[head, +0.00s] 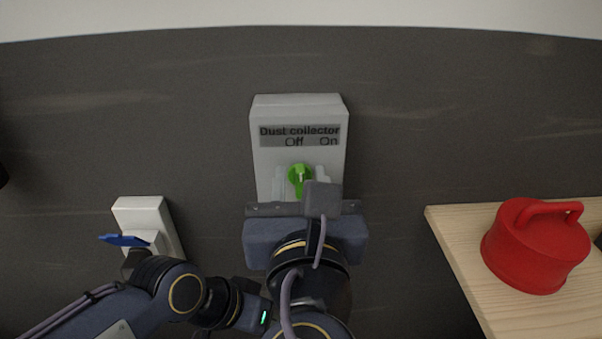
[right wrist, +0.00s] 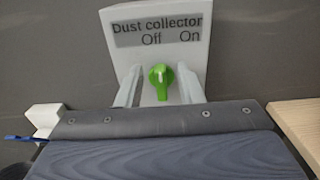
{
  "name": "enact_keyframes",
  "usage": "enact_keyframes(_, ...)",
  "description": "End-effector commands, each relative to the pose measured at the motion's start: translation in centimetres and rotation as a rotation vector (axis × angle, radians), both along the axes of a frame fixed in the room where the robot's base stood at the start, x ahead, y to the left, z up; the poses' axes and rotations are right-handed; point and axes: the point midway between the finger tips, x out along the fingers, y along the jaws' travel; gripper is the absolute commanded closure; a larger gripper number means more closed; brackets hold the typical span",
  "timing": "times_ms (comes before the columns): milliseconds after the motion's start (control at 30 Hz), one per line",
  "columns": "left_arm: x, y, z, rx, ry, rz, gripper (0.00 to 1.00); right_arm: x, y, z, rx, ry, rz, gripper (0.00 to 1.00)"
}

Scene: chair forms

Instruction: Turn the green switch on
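The green switch (head: 299,174) is a rotary knob on a pale grey box (head: 273,108) labelled "Dust collector", with "Off" and "On" printed above the knob. It also shows in the right wrist view (right wrist: 161,76), its narrow handle roughly upright. My right gripper (right wrist: 159,88) is in front of the box, its two pale fingers apart on either side of the knob, with visible gaps. In the head view the gripper body hides the knob's lower part. My left arm comes in low at the left; its gripper fingers cannot be made out.
A white box (head: 144,215) with a blue lever (head: 124,240) is on the dark wall at the left. A red lidded object with a handle (head: 532,250) stands on a light wooden surface (head: 462,246) at the right. The wall around the grey box is clear.

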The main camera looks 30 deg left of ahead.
Motion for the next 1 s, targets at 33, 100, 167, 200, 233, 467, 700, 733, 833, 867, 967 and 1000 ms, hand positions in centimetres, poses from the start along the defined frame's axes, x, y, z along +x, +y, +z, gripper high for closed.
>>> enact_keyframes(33,0.0,-0.01,0.09,0.0,0.0,0.0,0.64,0.29,0.18,0.03,0.0,0.0,0.0,0.66)
enact_keyframes(100,0.0,0.0,0.1,0.0,0.0,0.0,0.64,0.49,0.31,-0.02,0.0,0.001,0.001,0.66)
enact_keyframes(167,0.0,0.0,0.1,0.0,0.0,0.0,0.64,0.54,0.36,-0.04,0.0,0.001,0.001,0.66)
enact_keyframes(200,0.0,0.0,0.09,0.0,0.0,0.0,0.64,0.55,0.36,-0.04,0.0,0.001,0.002,0.66)
enact_keyframes(233,0.0,0.0,0.09,0.0,0.0,0.0,0.64,0.55,0.36,-0.04,0.0,0.001,0.001,0.66)
enact_keyframes(467,0.0,0.0,0.09,0.0,0.0,0.0,0.64,0.53,0.34,-0.04,0.001,0.001,0.001,0.82)
enact_keyframes(700,0.0,0.0,0.09,0.0,0.0,0.0,0.64,0.52,0.33,-0.03,0.001,0.001,0.001,1.0)
enact_keyframes(733,0.0,0.0,0.07,0.0,0.0,0.0,0.64,0.52,0.33,-0.03,0.001,0.001,0.001,1.0)
enact_keyframes(833,0.0,0.0,-0.05,0.0,0.0,0.0,0.64,0.53,0.31,-0.08,0.005,0.003,0.001,1.0)
enact_keyframes(867,0.0,0.0,-0.12,0.0,0.0,0.0,0.64,0.53,0.31,-0.1,0.009,0.005,0.001,1.0)
enact_keyframes(967,0.01,0.0,-0.54,0.0,0.0,0.0,0.64,0.56,0.26,-0.19,0.027,0.015,0.001,1.0)
enact_keyframes(1000,0.01,0.0,-0.78,0.0,0.0,0.0,0.64,0.57,0.23,-0.22,0.038,0.022,0.001,1.0)
